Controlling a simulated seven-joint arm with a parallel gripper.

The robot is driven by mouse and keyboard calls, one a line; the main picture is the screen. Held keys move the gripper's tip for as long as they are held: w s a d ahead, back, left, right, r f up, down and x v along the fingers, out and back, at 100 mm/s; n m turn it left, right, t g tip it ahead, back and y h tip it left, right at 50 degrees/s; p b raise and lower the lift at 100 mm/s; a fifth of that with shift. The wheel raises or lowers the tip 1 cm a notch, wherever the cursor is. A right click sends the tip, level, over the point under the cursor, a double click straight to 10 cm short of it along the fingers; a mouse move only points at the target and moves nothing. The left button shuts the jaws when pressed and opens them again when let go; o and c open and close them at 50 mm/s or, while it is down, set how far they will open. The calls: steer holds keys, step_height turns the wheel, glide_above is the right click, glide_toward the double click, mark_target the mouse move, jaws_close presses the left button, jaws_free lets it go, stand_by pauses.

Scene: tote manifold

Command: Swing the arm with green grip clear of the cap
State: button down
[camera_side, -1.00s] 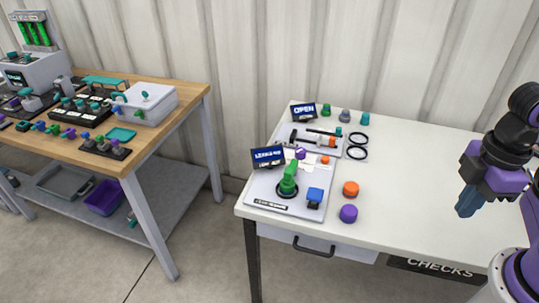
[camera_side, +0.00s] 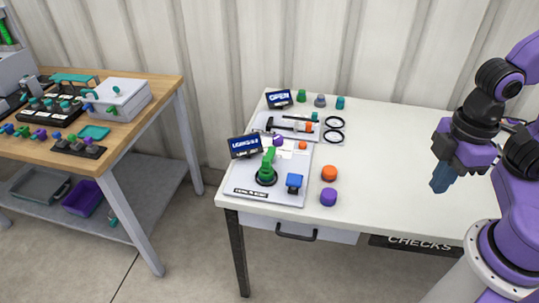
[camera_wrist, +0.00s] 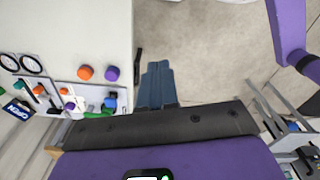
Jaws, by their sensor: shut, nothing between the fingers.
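The arm with the green grip (camera_side: 268,162) stands on a round black base on a white board (camera_side: 239,180) at the left end of the white table. A small purple cap (camera_side: 278,140) shows just behind it, and a blue block on a dark stem (camera_side: 294,181) is at its right. Which one is the task's cap, I cannot tell. My gripper (camera_side: 440,184) is shut and empty, held out to the right, well away from the board. In the wrist view its blue fingers (camera_wrist: 156,78) are together past the table edge, and the green part (camera_wrist: 96,115) is partly hidden by my wrist.
An orange cap (camera_side: 329,173) and a purple cap (camera_side: 328,197) stand right of the board. A second board behind holds tools and black rings (camera_side: 334,129). Two small signs stand at the left, including an open sign (camera_side: 279,99). The table's right half is clear.

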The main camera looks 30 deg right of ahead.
stand_by(0.3)
steer(key=c, duration=1.5)
jaws_free()
steer(key=o, duration=0.5)
steer(key=shift+w+a+r, duration=0.1)
steer(key=shift+w+a, duration=0.15)
steer(key=shift+w, duration=0.05)
steer(key=shift+o, duration=0.2)
steer(key=m, duration=0.4)
glide_above(267, 158)
step_height(267, 158, down, 17)
steer(key=shift+a+r, duration=0.1)
jaws_close()
